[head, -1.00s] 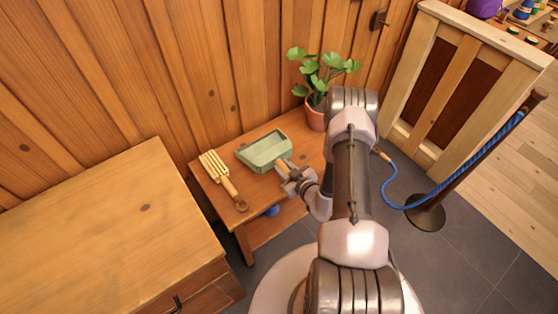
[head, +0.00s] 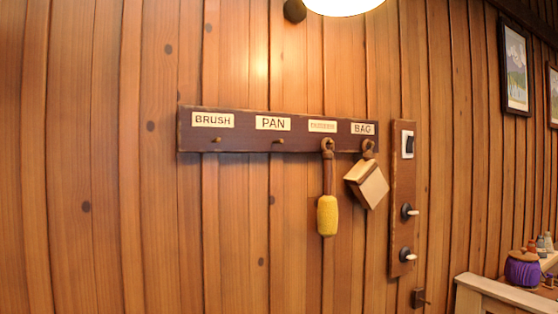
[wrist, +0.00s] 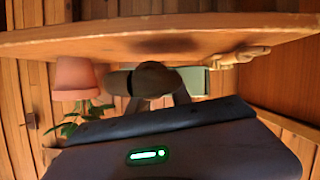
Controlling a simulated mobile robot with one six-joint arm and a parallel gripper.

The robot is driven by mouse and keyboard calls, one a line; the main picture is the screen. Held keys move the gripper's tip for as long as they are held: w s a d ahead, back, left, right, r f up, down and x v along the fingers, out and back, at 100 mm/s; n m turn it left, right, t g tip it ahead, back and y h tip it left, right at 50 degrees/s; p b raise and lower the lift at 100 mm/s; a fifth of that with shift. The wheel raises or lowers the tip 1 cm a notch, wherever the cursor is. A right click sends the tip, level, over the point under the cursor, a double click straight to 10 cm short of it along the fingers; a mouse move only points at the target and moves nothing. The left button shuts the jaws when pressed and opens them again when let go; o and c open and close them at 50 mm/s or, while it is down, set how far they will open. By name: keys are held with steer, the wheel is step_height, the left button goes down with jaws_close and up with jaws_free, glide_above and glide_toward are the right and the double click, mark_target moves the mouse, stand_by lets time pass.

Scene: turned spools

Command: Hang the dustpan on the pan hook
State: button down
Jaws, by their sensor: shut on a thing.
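The pan hook (head: 278,142) is a small peg under the PAN label on a dark wooden board (head: 240,138), and it is bare. The green dustpan (wrist: 196,82) shows partly in the wrist view, behind my gripper (wrist: 152,80) and close to the wooden table top (wrist: 100,40). My gripper is shut on the dustpan's handle, which is mostly hidden by the dark fingers. I cannot tell whether the pan touches the table. The head view shows neither the gripper nor the dustpan.
The BRUSH hook (head: 216,140) is bare. A yellow-ended tool (head: 327,214) and a block-like thing (head: 368,184) hang right of the pan hook. A switch panel (head: 402,200) is farther right.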

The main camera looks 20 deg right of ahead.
steer(key=shift+r, duration=0.1)
stand_by(0.3)
steer(key=w+a+r+n+g+y, duration=0.1)
steer(key=a+r+n+y, duration=0.1)
steer(key=a+r, duration=0.6)
steer(key=a+r+n+y, duration=0.3)
steer(key=a+r, duration=0.6)
steer(key=r, duration=0.7)
steer(key=shift+w+r+g+y, duration=0.15)
steer(key=shift+w+g+y, duration=0.25)
